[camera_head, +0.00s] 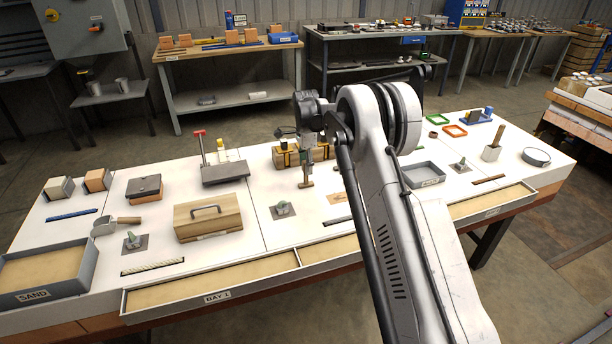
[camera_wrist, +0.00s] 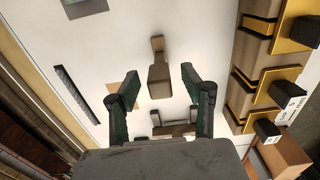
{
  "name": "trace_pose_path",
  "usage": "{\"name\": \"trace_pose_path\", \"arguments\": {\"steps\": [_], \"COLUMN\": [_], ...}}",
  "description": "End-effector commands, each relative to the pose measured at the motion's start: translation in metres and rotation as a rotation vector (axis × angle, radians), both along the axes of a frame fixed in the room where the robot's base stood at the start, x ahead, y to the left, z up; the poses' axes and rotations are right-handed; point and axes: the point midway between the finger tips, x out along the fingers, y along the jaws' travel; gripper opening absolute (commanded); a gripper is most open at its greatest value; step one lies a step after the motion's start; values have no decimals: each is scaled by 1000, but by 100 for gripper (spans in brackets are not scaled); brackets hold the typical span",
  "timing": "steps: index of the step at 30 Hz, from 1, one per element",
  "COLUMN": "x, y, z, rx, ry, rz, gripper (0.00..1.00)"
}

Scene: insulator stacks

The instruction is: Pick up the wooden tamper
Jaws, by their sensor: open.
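The wooden tamper (camera_wrist: 158,78) shows in the wrist view as a brown block with a narrower handle, on the white table top. In the head view, what looks like the same tamper (camera_head: 306,176) stands small and brown near the table's middle. My gripper (camera_wrist: 160,75) is open, with its two green-and-dark fingers apart on either side of the tamper's block in the picture. I cannot tell the height between them. In the head view my gripper (camera_head: 308,146) is above and behind the tamper, partly hidden by my arm.
A banded wooden box (camera_head: 288,157) stands close behind the tamper; it also shows at the right of the wrist view (camera_wrist: 252,62). A wooden case with a handle (camera_head: 207,218) is to the left. A tan card (camera_wrist: 119,96) and dark strip (camera_wrist: 76,94) lie nearby.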

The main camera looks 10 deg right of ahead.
Motion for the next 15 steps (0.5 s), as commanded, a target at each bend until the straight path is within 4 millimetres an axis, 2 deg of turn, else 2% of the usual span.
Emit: {"name": "trace_pose_path", "arguments": {"steps": [3, 10, 11, 15], "x": [0, 0, 0, 0], "y": [0, 0, 0, 0], "z": [-14, -17, -17, -17], "rx": [0, 0, 0, 0], "ry": [0, 0, 0, 0], "rz": [0, 0, 0, 0], "gripper": [43, 43, 42, 23]}}
